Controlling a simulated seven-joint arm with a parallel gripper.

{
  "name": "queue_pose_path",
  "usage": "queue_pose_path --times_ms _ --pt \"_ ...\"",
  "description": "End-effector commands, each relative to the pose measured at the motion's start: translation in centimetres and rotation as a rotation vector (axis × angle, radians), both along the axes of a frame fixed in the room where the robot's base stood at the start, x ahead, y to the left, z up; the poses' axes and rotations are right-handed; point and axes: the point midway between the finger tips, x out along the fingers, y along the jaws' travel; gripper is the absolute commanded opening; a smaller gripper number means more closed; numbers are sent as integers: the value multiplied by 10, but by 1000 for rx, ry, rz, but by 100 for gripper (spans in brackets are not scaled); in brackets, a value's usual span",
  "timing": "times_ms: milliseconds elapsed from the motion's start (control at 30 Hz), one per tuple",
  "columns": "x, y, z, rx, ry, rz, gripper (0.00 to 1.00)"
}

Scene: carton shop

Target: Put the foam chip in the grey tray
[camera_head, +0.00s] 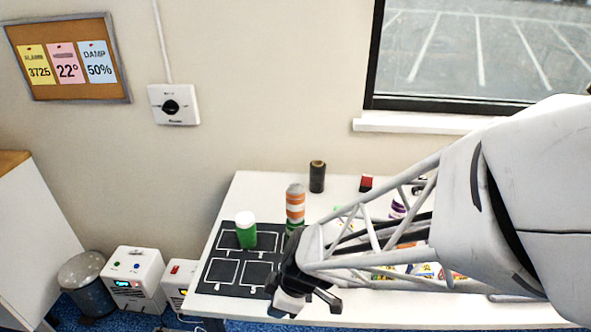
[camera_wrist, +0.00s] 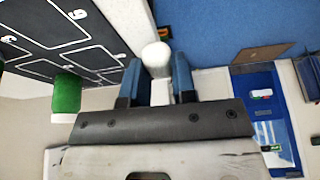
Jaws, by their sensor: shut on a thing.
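In the wrist view, a small white rounded piece, which looks like the foam chip (camera_wrist: 156,53), sits between the blue-tipped fingers of my gripper (camera_wrist: 156,82). The fingers are shut on it. In the head view my gripper (camera_head: 308,301) is at the table's front edge, just right of the black mat, pointing down; the chip cannot be made out there. I cannot clearly identify the grey tray; a thin greyish edge (camera_head: 512,297) shows below my arm at the table's front right, and my arm covers much of that side.
A black mat (camera_head: 222,271) with white-outlined cells lies on the table's left, with a green, white-capped bottle (camera_head: 246,232) on it. An orange-striped can (camera_head: 295,205), a black cylinder (camera_head: 317,177) and a red block (camera_head: 366,183) stand behind. Colourful packets (camera_head: 425,270) lie partly hidden under my arm.

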Motion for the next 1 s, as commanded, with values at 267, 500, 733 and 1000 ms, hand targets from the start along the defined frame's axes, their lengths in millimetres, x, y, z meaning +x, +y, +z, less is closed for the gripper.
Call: queue_pose_path --times_ms 267,500,733,1000 --pt "-13 -9 2 0 0 0 0" --pt "-16 -11 2 0 -1 0 0" --pt "-16 -11 2 0 -1 0 0" --pt "-16 -11 2 0 -1 0 0"
